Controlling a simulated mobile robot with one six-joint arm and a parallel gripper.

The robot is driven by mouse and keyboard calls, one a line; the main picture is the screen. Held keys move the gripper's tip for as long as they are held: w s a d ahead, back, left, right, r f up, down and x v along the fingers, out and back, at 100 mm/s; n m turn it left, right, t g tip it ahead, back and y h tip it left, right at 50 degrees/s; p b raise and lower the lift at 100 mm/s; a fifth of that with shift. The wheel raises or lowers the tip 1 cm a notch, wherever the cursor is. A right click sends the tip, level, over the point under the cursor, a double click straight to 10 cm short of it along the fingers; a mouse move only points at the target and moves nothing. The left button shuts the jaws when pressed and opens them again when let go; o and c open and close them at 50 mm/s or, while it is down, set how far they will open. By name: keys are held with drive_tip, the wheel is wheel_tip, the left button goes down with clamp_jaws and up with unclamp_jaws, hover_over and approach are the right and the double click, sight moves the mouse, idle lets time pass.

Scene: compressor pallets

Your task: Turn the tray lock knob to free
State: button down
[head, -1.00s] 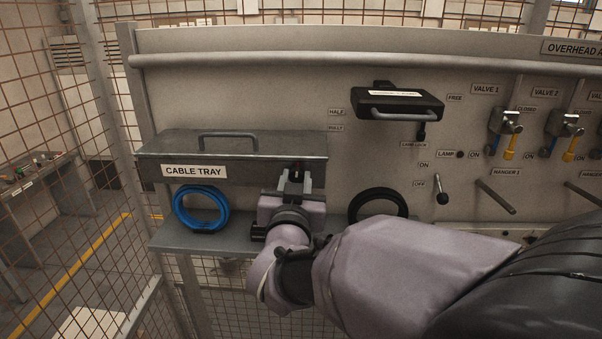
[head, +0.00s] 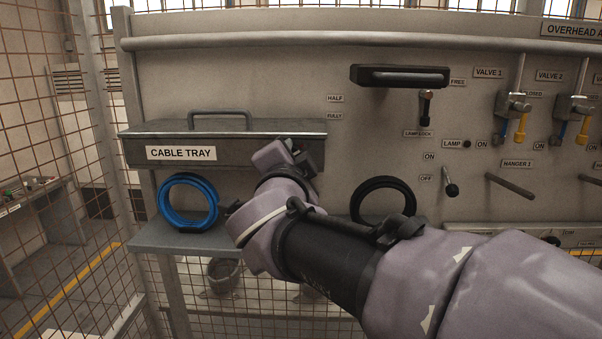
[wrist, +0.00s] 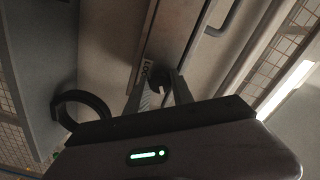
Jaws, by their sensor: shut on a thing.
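The cable tray (head: 240,152) is a grey lidded box with a handle on top and a "CABLE TRAY" label, on the left of the panel. My gripper (head: 302,158) is at the right end of its front face, rolled to a tilt. In the wrist view, my gripper (wrist: 160,88) has its two fingers closed around the small dark lock knob (wrist: 158,82). A partly covered label starting "LO" (wrist: 147,72) is beside it. In the head view my gripper hides the knob, so its pointing direction cannot be told.
A blue cable coil (head: 188,201) and a black coil (head: 383,197) stand on the shelf (head: 170,236) below the tray. A black handled box (head: 400,76), a lamp switch (head: 450,184) and a hanger peg (head: 510,186) are right of my gripper. Wire mesh (head: 60,150) closes the left side.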

drive_tip(key=m+b, duration=0.3)
drive_tip(key=m, duration=0.3)
drive_tip(key=shift+b, duration=0.4)
drive_tip(key=shift+r+m, duration=0.1)
drive_tip(key=shift+m, duration=0.2)
drive_tip(key=c, duration=1.1)
unclamp_jaws()
drive_tip(key=s, duration=1.7)
drive_tip(key=shift+s+a, duration=0.2)
drive_tip(key=shift+a, duration=0.1)
